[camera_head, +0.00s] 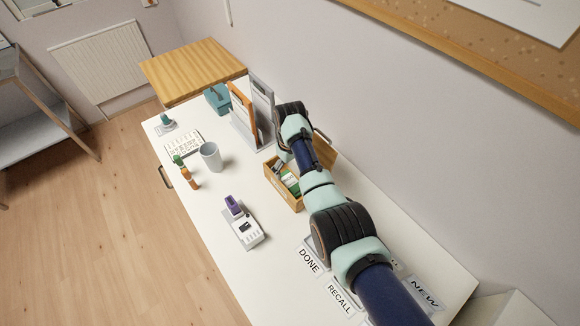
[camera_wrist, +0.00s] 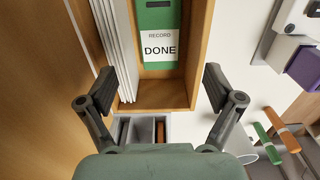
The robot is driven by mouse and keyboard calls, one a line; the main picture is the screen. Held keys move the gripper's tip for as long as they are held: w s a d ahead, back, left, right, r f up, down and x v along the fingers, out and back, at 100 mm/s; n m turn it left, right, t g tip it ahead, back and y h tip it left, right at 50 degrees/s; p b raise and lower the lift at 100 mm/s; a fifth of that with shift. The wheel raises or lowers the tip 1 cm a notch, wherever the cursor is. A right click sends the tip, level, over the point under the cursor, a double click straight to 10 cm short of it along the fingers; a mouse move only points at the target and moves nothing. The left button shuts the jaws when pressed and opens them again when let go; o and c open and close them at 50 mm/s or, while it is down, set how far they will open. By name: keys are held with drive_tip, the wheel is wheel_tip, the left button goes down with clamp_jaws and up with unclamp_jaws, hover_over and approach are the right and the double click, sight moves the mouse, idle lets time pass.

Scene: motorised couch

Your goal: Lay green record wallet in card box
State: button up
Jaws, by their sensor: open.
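The green record wallet (camera_wrist: 157,18), with a white label reading RECORD DONE, shows inside the wooden card box (camera_wrist: 203,35) in the wrist view, its label facing the camera. White cards or folders (camera_wrist: 115,40) stand along the box's left side. In the head view the card box (camera_head: 298,207) is partly hidden by my arm, and green and white show inside it (camera_head: 291,183). My gripper (camera_wrist: 160,84) is open, its fingers spread above the near end of the box with nothing between them. The wallet is apart from the fingers.
A white device with a purple block (camera_head: 242,228), a grey mug (camera_head: 210,156), and green and orange markers (camera_head: 186,172) stand left of the box. An upright file rack (camera_head: 262,108) stands behind it. Labels DONE (camera_head: 310,260), RECALL (camera_head: 340,298) and NEW (camera_head: 426,294) lie at the near end.

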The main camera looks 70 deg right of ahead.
wheel_tip(320, 180, up, 12)
idle(0.4)
idle(0.8)
drive_tip(key=w+a+n+t+h, duration=0.15)
drive_tip(key=w+a, duration=0.25)
drive_tip(key=a, duration=0.4)
drive_tip(key=w+a+f+n+t, duration=0.15)
drive_tip(key=w+a, duration=0.25)
drive_tip(key=a, duration=0.4)
drive_tip(key=w+a+t+h, duration=0.1)
drive_tip(key=w+a+t, duration=0.2)
drive_tip(key=w+a, duration=0.35)
drive_tip(key=s+a+r+n+t+y, duration=0.1)
drive_tip(key=s+a+r+t, duration=0.2)
drive_tip(key=a, duration=0.5)
drive_tip(key=s+a+r+n+t+y, duration=0.1)
drive_tip(key=s+a+r, duration=0.25)
drive_tip(key=a, duration=0.45)
drive_tip(key=s+a+r+n+t+y, duration=0.1)
drive_tip(key=s+a+r+t, duration=0.2)
drive_tip(key=s+a, duration=0.35)
wheel_tip(320, 180, up, 31)
drive_tip(key=w+p, duration=0.2)
drive_tip(key=p, duration=2.8)
drive_tip(key=shift+a+p, duration=0.3)
drive_tip(key=shift+a, duration=0.05)
